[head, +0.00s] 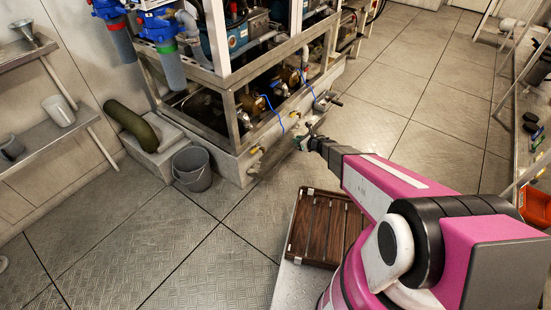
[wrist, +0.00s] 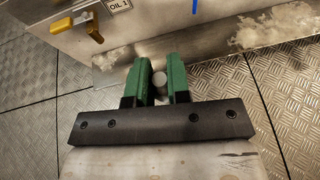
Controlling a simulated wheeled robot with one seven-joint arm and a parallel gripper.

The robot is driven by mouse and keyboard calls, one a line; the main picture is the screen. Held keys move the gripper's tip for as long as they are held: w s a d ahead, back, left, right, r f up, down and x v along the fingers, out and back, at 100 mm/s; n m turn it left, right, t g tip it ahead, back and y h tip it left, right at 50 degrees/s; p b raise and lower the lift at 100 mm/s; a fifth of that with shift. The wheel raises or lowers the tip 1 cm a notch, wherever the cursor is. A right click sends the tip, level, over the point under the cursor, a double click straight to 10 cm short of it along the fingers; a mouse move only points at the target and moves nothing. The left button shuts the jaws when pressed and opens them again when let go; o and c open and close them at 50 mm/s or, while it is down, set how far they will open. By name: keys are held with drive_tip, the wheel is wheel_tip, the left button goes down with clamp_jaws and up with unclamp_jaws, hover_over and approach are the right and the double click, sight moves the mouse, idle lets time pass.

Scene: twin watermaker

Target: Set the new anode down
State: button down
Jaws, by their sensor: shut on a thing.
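My gripper (wrist: 159,68) has green fingers and is shut on a small grey round-ended piece, the anode (wrist: 160,80). Only its end shows between the fingers; the rest is hidden. In the head view my gripper (head: 303,143) is stretched out ahead, near the low front edge of the machine skid (head: 240,160). The anode is too small to make out there. In the wrist view the fingers point toward the foot of a pale wall with a yellow-handled valve (wrist: 94,28) and an "OIL 1" label (wrist: 118,5).
A grey bucket (head: 193,170) stands on the floor by the skid's left corner. A slatted brown tray (head: 318,232) lies below my arm. A shelf (head: 45,133) is at the left wall. The metal-plate floor (head: 150,245) is clear at front left.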

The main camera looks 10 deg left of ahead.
drive_tip(key=w+a+f, duration=0.1)
drive_tip(key=a+f, duration=0.2)
drive_tip(key=a, duration=0.1)
drive_tip(key=w+a+f, duration=0.1)
drive_tip(key=a+f, duration=0.2)
drive_tip(key=a, duration=0.1)
drive_tip(key=w+a+f, duration=0.1)
drive_tip(key=a+f, duration=0.3)
drive_tip(key=a, duration=0.1)
drive_tip(key=shift+w, duration=0.15)
drive_tip(key=shift+f, duration=1.95)
drive_tip(key=shift+f, duration=0.15)
drive_tip(key=c, duration=1.1)
unclamp_jaws()
